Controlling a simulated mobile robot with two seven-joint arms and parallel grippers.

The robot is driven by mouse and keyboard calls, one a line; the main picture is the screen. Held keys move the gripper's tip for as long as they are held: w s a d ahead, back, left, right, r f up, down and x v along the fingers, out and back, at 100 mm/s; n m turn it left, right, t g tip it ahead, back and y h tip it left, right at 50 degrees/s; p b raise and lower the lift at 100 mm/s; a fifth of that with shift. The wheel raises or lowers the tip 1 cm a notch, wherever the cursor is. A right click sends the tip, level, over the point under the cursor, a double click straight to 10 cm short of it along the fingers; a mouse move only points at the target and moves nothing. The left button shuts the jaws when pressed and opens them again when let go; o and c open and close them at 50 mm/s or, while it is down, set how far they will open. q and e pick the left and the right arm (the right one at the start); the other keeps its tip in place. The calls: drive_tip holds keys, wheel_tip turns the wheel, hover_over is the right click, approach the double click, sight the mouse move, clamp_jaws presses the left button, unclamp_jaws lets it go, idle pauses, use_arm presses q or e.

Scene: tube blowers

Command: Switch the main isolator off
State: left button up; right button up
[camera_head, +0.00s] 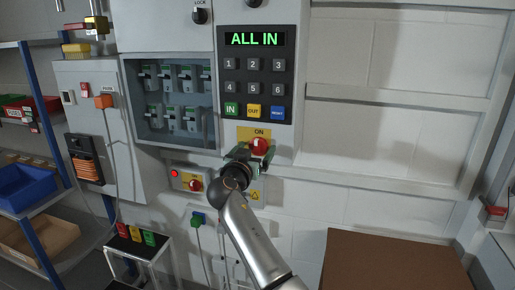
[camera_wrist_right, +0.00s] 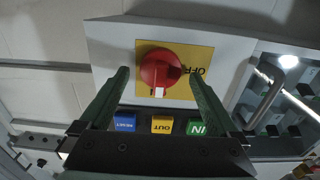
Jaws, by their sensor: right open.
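The main isolator is a red round knob (camera_head: 259,146) on a yellow plate (camera_head: 263,132) marked ON at its top, below the keypad panel. In the right wrist view, turned upside down, the red knob (camera_wrist_right: 160,70) shows a white mark pointing to the keypad side, towards the ON end. OFF is printed at the side of the yellow plate (camera_wrist_right: 205,90). My right gripper (camera_head: 250,157) is open just in front of the knob. Its green fingers (camera_wrist_right: 158,75) lie either side of the knob; whether they touch it is unclear. My left gripper is not in view.
The keypad panel (camera_head: 257,104) above carries a display (camera_head: 254,39) reading ALL IN. A smaller red knob (camera_head: 194,185) sits on a grey box at lower left. Shelves with bins stand far left, and a brown surface (camera_head: 390,262) lies at lower right.

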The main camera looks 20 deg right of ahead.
drive_tip(key=c, duration=1.4)
drive_tip(key=shift+o, duration=0.2)
drive_tip(key=shift+n, duration=0.4)
drive_tip(key=n, duration=0.3)
drive_tip(key=shift+a, duration=0.1)
drive_tip(key=n, duration=0.4)
drive_tip(key=shift+w+a+r+n, duration=0.1)
drive_tip(key=shift+n, duration=0.2)
drive_tip(key=n+p, duration=0.2)
drive_tip(key=n, duration=0.2)
drive_tip(key=shift+n, duration=0.3)
drive_tip(key=n+p, duration=0.1)
drive_tip(key=n, duration=0.1)
drive_tip(key=n+p, duration=0.1)
drive_tip(key=n, duration=0.1)
drive_tip(key=shift+f+n+p, duration=0.2)
drive_tip(key=shift+n+p, duration=0.2)
drive_tip(key=shift+a, duration=0.1)
